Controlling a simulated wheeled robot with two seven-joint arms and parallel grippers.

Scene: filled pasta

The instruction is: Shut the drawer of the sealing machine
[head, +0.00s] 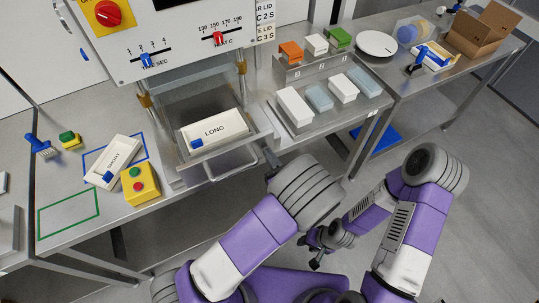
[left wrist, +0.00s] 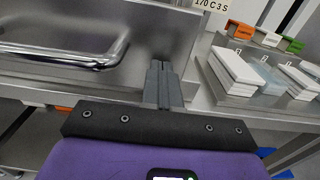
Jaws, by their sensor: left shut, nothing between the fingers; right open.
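The sealing machine (head: 185,35) stands at the back left of the bench. Its drawer (head: 254,144) is pulled out towards me, with a bar handle (head: 232,166) on its front. A white tray insert marked LONG (head: 232,119) with a blue block lies in it. My left gripper (head: 268,153) is shut and empty at the drawer's right front corner. In the left wrist view its fingers (left wrist: 161,65) point at the metal front, right of the handle (left wrist: 75,58); I cannot tell whether they touch. My right gripper (head: 316,256) is open and low, in front of the bench, away from the drawer.
A white SHORT insert (head: 110,158) and a yellow button box (head: 140,183) sit left of the drawer. A metal rack (head: 330,116) with white and blue boxes stands to the right. A plate (head: 376,43) and cardboard box (head: 483,32) are further right.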

